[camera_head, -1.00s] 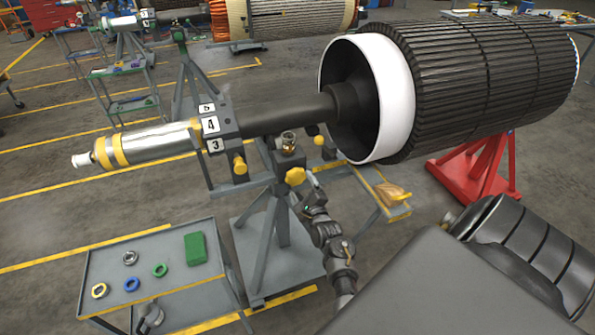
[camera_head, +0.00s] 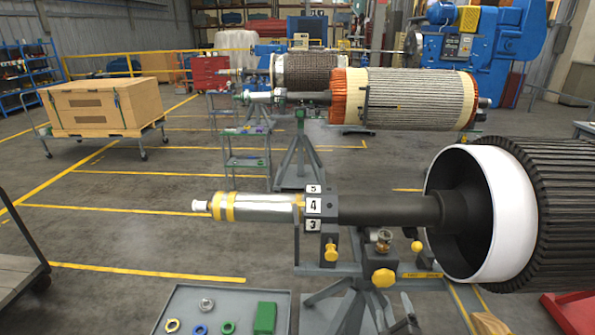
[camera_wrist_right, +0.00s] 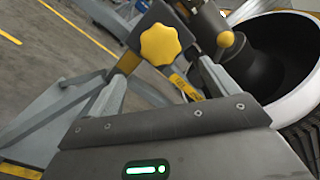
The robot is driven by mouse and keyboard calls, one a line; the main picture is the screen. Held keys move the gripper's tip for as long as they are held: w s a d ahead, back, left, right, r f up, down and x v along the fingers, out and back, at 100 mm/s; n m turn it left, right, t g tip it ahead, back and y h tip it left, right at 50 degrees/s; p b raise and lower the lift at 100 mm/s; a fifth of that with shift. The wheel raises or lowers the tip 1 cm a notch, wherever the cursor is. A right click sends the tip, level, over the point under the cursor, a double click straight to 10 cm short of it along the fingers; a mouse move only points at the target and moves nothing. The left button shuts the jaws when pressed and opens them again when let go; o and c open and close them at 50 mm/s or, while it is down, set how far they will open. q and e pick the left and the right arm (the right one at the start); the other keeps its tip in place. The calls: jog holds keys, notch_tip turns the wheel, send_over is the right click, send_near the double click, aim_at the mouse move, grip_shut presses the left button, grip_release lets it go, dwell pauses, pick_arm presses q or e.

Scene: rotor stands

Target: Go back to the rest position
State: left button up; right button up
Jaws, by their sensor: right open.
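My right gripper (camera_head: 396,314) shows at the bottom edge of the head view, below the yellow knob (camera_head: 384,278) of the near rotor stand (camera_head: 340,268). In the right wrist view the right gripper (camera_wrist_right: 155,88) is open with nothing between its fingers. The yellow knob (camera_wrist_right: 160,44) is beyond the fingertips, apart from them as far as I can tell. The near rotor's shaft (camera_head: 390,209) rests on the stand beside the number plates 3, 4 and 5. My left gripper is in neither current view.
The near rotor's white ring (camera_head: 505,215) and black body (camera_head: 570,210) fill the right side. A grey cart (camera_head: 232,300) with rings and a green block (camera_head: 265,317) stands at the bottom. A crate trolley (camera_head: 100,108) is at the back left. Floor at left is mostly clear.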

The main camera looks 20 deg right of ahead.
jog(key=s+a+f+n+g+y+b, duration=0.1)
jog(key=s+a+f+n+g+y, duration=0.15)
jog(key=a+f+n, duration=0.4)
jog(key=s+a+f+n+g+y+b, duration=0.1)
jog(key=s+a+f+n+g, duration=0.15)
jog(key=f+n, duration=0.65)
jog(key=s+a+f+n+g+y+b, duration=0.1)
jog(key=s+a+f+n+g+y, duration=0.25)
jog(key=f, duration=0.75)
jog(key=s+a+f+n+g+b, duration=0.2)
jog(key=s+a+f+n+g, duration=0.25)
jog(key=s+f+n, duration=0.65)
jog(key=s+f+g+b, duration=0.1)
jog(key=s+f, duration=0.2)
jog(key=s, duration=0.5)
jog(key=s+d+f+g+b, duration=0.1)
jog(key=s+f, duration=0.2)
jog(key=s, duration=0.5)
jog(key=s+d+f+n+g+h+b, duration=0.1)
jog(key=s+f, duration=0.2)
jog(key=s, duration=0.5)
jog(key=shift+f, duration=0.25)
